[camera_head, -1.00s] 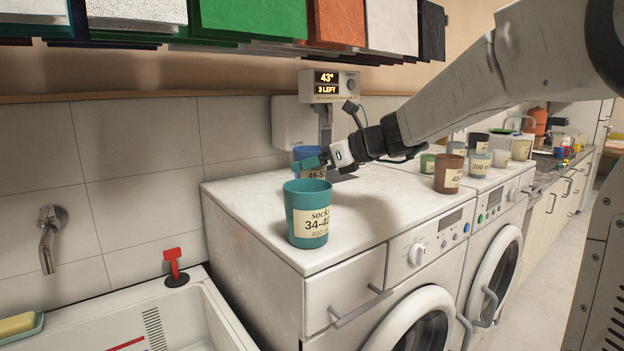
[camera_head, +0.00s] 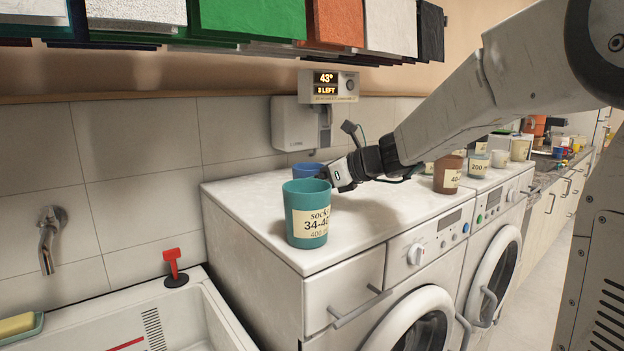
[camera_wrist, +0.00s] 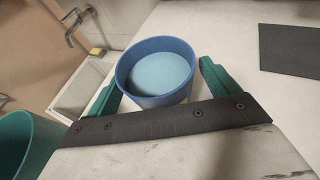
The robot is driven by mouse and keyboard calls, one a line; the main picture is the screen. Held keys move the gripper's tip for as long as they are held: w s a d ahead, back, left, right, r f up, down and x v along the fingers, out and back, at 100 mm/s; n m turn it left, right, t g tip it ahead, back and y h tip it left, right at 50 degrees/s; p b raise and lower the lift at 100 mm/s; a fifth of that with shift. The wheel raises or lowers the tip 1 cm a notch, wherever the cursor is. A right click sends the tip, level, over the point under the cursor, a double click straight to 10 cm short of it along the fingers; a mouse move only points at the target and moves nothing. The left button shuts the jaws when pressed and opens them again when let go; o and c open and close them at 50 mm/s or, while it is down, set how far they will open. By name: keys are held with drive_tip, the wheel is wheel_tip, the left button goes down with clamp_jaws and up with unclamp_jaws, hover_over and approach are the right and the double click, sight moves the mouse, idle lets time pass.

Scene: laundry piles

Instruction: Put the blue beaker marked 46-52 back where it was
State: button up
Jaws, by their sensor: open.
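The blue beaker (camera_head: 306,168) stands on the near washing machine's top, behind a teal beaker marked 34-40 (camera_head: 306,228) that hides its label and lower part. In the wrist view the blue beaker (camera_wrist: 152,101) sits between the two green fingers of my gripper (camera_wrist: 158,74). The fingers are spread on either side of it, with a small gap visible at the right finger. A flat pale blue surface shows inside; I cannot tell whether it is liquid or the bottom. In the head view my gripper (camera_head: 333,177) is low, its fingertips hidden behind the teal beaker.
The teal beaker (camera_wrist: 24,146) is close by at the wrist view's lower left. A dark flat plate (camera_wrist: 291,50) lies to the right there. A brown beaker (camera_head: 447,174) and several others stand further right. The sink (camera_head: 190,318) is left.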

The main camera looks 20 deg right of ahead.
drive_tip(key=shift+r, duration=0.1)
drive_tip(key=shift+s+d+r, duration=0.2)
drive_tip(key=v, duration=1.1)
drive_tip(key=shift+s+d, duration=0.15)
